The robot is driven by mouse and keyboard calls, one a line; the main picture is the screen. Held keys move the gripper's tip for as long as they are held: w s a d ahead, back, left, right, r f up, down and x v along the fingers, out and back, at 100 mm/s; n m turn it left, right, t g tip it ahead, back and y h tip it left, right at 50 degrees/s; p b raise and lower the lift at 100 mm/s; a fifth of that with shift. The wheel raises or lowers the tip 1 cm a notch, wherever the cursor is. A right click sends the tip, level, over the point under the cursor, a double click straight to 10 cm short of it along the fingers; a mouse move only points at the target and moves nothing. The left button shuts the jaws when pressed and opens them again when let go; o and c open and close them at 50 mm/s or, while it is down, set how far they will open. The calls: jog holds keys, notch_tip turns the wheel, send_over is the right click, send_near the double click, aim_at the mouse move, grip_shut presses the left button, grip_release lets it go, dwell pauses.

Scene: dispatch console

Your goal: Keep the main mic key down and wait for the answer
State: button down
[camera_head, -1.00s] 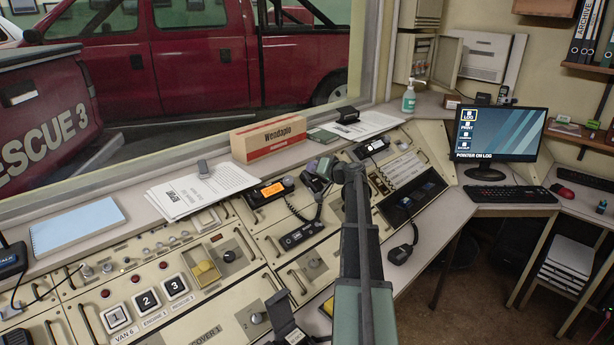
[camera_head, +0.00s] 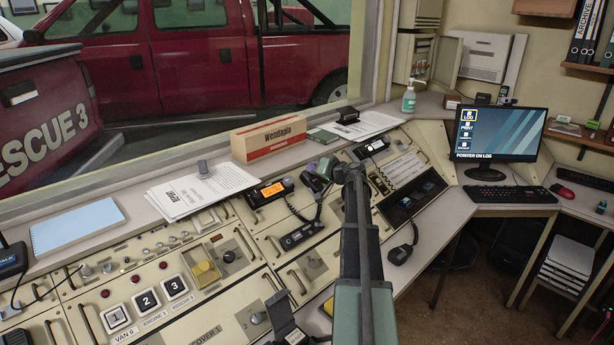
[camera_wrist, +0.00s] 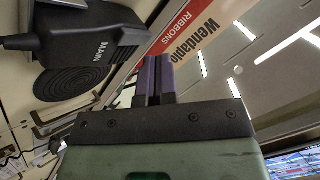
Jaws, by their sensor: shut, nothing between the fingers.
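The main mic (camera_wrist: 95,45), a black desk unit lettered MAIN, fills the upper left of the wrist view. My gripper (camera_wrist: 154,72) is shut and empty there, its two fingers side by side close to the mic's edge. Whether the fingertips touch or press the key cannot be told. In the head view my gripper is partly hidden at the end of my arm, above the middle of the console. A small radio display (camera_head: 271,191) glows orange just left of it.
A Wendapio box (camera_head: 268,139) and papers (camera_head: 205,188) lie on the ledge behind. A handset with a coiled cord (camera_head: 301,236) sits nearer the front. Numbered buttons (camera_head: 146,301) are at the left. The monitor (camera_head: 500,133) shows POINTER ON LOG.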

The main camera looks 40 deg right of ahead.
jog(key=shift+f, duration=0.1)
jog(key=shift+w+f+b, duration=0.2)
jog(key=shift+f+b, duration=0.1)
jog(key=shift+b, duration=0.05)
jog(key=shift+w+f+b, duration=0.25)
jog(key=shift+f+b, duration=0.05)
jog(key=shift+b, duration=0.05)
dwell(0.8)
jog(key=shift+r, duration=0.1)
dwell(2.2)
jog(key=shift+s+r+p, duration=0.45)
jog(key=shift+r+p, duration=0.1)
jog(key=shift+p, duration=0.15)
jog(key=s+r+p, duration=0.1)
jog(key=r+p, duration=0.1)
jog(key=s+r+p, duration=0.1)
jog(key=r+p, duration=0.1)
jog(key=shift+s+r, duration=0.1)
jog(key=shift+s, duration=0.25)
